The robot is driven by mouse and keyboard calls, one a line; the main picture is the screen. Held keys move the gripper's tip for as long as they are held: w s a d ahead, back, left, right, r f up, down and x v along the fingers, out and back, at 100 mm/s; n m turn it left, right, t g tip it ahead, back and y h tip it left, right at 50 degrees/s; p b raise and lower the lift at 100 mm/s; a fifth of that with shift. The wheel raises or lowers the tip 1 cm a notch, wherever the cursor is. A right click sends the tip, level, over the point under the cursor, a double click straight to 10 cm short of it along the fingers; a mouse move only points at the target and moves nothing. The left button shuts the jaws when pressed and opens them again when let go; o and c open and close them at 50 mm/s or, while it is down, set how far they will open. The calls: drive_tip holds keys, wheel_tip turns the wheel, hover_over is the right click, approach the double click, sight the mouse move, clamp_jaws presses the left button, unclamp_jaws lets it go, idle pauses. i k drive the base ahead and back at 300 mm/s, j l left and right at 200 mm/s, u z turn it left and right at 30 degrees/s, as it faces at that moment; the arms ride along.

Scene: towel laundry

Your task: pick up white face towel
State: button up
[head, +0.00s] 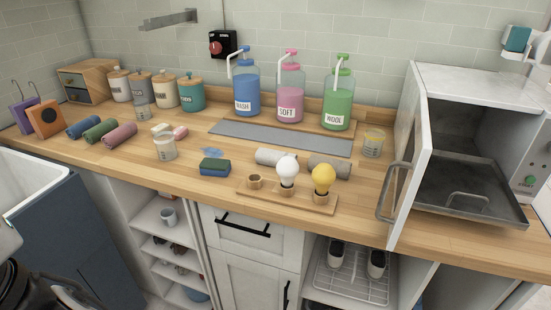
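A rolled, whitish towel (270,157) lies on the wooden counter, behind the white bulb, which hides part of its right end. A second, greyer roll (329,167) lies just to its right, behind the yellow bulb. The left roll looks the whiter of the two; no label shows on either. A dark part of my arm shows at the bottom left corner, far from both rolls. My gripper's fingers are not in view.
A wooden holder (248,196) with a white bulb (287,168) and a yellow bulb (323,179) stands in front of the rolls. A sponge (215,168) lies left. Pump bottles (290,93) stand behind. An open oven door (409,165) rises at right. Blue, green and pink rolls (119,136) lie far left.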

sight(267, 157)
drive_tip(key=i+l+u, duration=0.25)
drive_tip(key=i+l, duration=0.25)
drive_tip(key=i+l+u, duration=0.25)
drive_tip(key=i+l, duration=0.2)
drive_tip(key=l, duration=0.1)
